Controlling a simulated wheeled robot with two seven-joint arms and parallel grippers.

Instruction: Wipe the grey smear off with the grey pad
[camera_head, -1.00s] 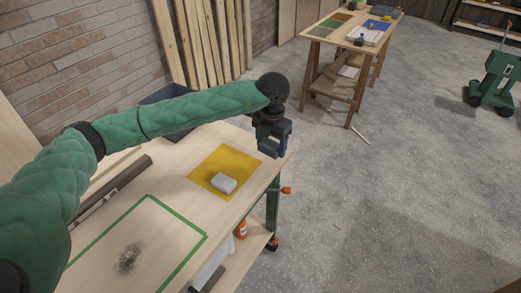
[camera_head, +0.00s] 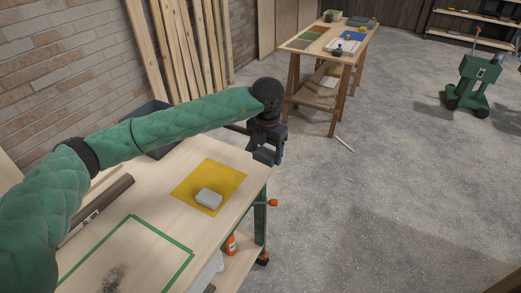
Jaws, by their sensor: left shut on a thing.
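The grey pad (camera_head: 208,199) is a small light block lying on a yellow mat (camera_head: 227,178) on the workbench (camera_head: 165,205). The grey smear (camera_head: 113,279) is a dark, blurry patch inside a green-taped outline (camera_head: 165,231), at the bottom of the view and partly cut off by it. My left gripper (camera_head: 266,155) is at the far right corner of the workbench, beyond the pad and apart from it. It is shut, seemingly on the bench edge; its fingertips are hard to make out. My right gripper is not in view.
A dark long bar (camera_head: 96,211) lies along the bench's left side, and a dark bin (camera_head: 155,135) stands behind. An orange clamp knob (camera_head: 272,203) sticks out at the right edge. Open concrete floor (camera_head: 390,200) lies to the right. A second table (camera_head: 300,47) stands farther back.

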